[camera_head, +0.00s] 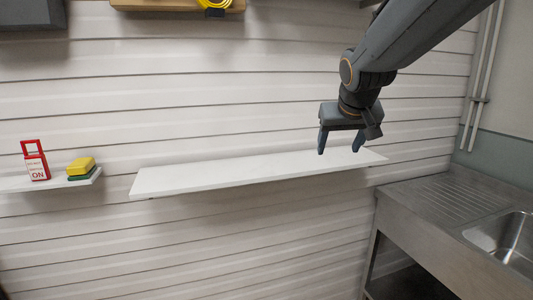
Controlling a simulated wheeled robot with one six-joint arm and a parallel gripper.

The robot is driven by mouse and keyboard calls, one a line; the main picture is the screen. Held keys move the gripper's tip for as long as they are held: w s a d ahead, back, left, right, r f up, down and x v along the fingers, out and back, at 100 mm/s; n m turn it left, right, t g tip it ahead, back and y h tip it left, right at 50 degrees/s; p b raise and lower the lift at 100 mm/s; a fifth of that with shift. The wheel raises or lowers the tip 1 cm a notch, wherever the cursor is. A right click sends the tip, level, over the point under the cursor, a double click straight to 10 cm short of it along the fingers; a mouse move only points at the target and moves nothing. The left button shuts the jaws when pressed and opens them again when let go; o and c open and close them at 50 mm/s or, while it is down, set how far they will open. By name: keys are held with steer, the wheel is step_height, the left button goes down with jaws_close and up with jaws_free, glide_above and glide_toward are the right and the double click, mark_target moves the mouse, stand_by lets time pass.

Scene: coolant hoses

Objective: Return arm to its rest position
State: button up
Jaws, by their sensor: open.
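My arm comes in from the top right of the head view. My gripper (340,147) hangs from it with its fingers pointing down. The fingers are apart and nothing is between them. In the picture the gripper overlaps the right part of a long white shelf (235,174). It looks to be above or in front of that shelf, and I cannot tell how far. The shelf's visible top is bare. No hose is in view.
A small shelf (20,184) at left holds a red-and-white tag (37,166) and a yellow-and-green sponge (82,167). A steel sink unit (440,205) stands at lower right, with pipes (481,80) behind. A yellow tape measure (214,4) sits on a wooden ledge (160,5) at top.

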steer(key=s+f+g, duration=0.6)
steer(key=s+f, duration=1.7)
steer(key=f, duration=0.2)
steer(key=shift+s+d+f+g+y, duration=0.15)
steer(key=shift+s+d+g+y, duration=0.15)
steer(key=shift+s+g+y, duration=0.1)
